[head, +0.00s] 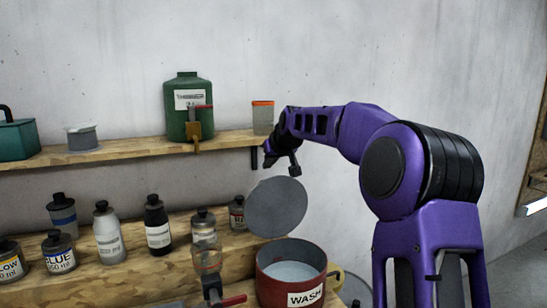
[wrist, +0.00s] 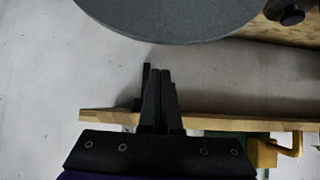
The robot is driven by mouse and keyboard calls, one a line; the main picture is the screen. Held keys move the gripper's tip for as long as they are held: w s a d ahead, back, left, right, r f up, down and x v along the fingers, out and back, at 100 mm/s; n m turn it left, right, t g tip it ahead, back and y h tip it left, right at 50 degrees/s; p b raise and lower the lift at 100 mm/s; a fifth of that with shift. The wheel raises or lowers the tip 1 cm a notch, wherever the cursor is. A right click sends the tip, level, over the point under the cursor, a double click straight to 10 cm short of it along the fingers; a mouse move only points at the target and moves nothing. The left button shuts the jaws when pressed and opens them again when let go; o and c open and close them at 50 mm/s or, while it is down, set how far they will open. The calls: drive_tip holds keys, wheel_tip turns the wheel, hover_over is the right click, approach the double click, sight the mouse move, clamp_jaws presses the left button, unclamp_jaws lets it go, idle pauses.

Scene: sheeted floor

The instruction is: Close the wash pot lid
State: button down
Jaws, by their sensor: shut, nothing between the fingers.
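The wash pot (head: 290,275) is red with a white WASH label and stands at the lower middle of the head view. Its round grey lid (head: 277,207) is raised, steeply tilted above the pot's back rim, so the pot is open and its pale inside shows. My gripper (head: 295,170) is just above the lid's upper edge in the head view, pointing down. In the wrist view the lid (wrist: 170,15) fills the top, beyond the fingertips (wrist: 160,73). The fingers are together with nothing between them. I cannot tell whether they touch the lid.
A jar with a red-handled valve (head: 208,262) stands left of the pot. Several bottles (head: 157,228) line the lower shelf. An upper shelf (head: 120,150) behind my gripper holds a green canister (head: 188,95) and an orange-topped container (head: 263,118). Open space lies right of the lid.

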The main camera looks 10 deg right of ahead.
drive_tip(key=shift+s+d+f, duration=0.1)
drive_tip(key=shift+s+f, duration=0.15)
drive_tip(key=shift+f, duration=0.55)
drive_tip(key=shift+s+f, duration=0.25)
drive_tip(key=shift+f, duration=0.5)
drive_tip(key=shift+f+b, duration=0.1)
drive_tip(key=shift+b, duration=0.3)
